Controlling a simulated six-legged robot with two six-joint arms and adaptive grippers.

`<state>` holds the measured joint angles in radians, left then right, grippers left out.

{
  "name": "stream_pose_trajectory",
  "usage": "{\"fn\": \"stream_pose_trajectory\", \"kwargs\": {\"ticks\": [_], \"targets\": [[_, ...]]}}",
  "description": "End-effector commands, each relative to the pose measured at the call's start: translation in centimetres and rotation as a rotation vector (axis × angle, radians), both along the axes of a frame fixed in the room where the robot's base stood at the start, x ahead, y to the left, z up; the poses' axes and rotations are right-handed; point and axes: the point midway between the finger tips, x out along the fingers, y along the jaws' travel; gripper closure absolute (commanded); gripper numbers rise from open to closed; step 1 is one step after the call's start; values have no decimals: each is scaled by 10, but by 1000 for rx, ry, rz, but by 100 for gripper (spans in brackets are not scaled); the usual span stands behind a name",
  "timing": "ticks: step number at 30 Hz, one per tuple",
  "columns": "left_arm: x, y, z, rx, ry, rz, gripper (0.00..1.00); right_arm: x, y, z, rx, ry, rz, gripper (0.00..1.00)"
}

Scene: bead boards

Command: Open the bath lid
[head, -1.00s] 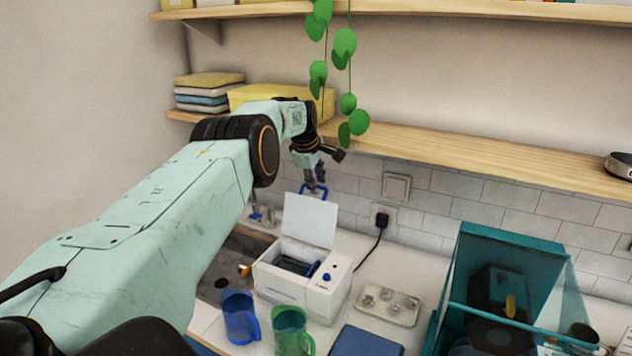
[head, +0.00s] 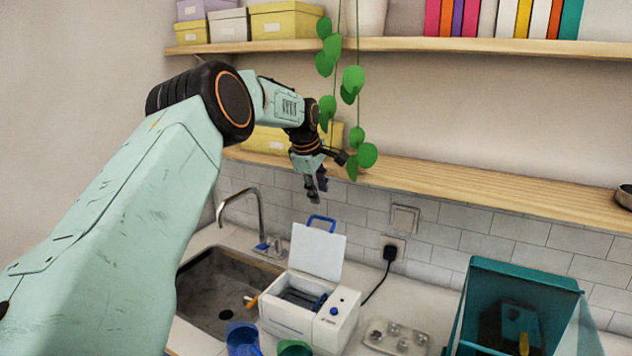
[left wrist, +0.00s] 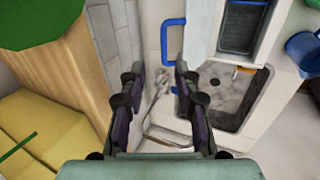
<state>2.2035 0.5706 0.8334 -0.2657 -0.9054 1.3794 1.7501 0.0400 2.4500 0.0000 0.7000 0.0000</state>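The white bath (head: 308,314) stands on the counter beside the sink. Its lid (head: 318,252) is raised, standing up at the back of the bath, with a blue handle (head: 321,222) on its top edge. The dark inside of the bath shows. My left gripper (head: 317,194) is above the lid, apart from the handle. In the left wrist view its two fingers (left wrist: 160,95) are spread with nothing between them, and the blue handle (left wrist: 166,42) lies beyond them. My right gripper is not in view.
A sink (head: 215,285) with a tap (head: 243,205) is left of the bath. Blue (head: 243,340) and green (head: 294,348) cups stand in front. A shelf (head: 450,187) and hanging plant (head: 367,155) are near my left arm. A teal box (head: 520,300) is at right.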

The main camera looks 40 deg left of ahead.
Motion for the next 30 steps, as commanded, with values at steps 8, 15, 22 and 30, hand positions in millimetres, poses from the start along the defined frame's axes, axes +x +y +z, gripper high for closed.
{"fn": "stream_pose_trajectory", "kwargs": {"ticks": [8,15,22,30], "targets": [[-10,-3,24,0,-1,0,68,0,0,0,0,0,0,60],[-10,-3,25,1,0,0,68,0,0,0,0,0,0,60],[-10,-3,25,1,0,0,68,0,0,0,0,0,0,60],[-10,-3,25,1,0,0,68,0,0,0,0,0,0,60]]}}
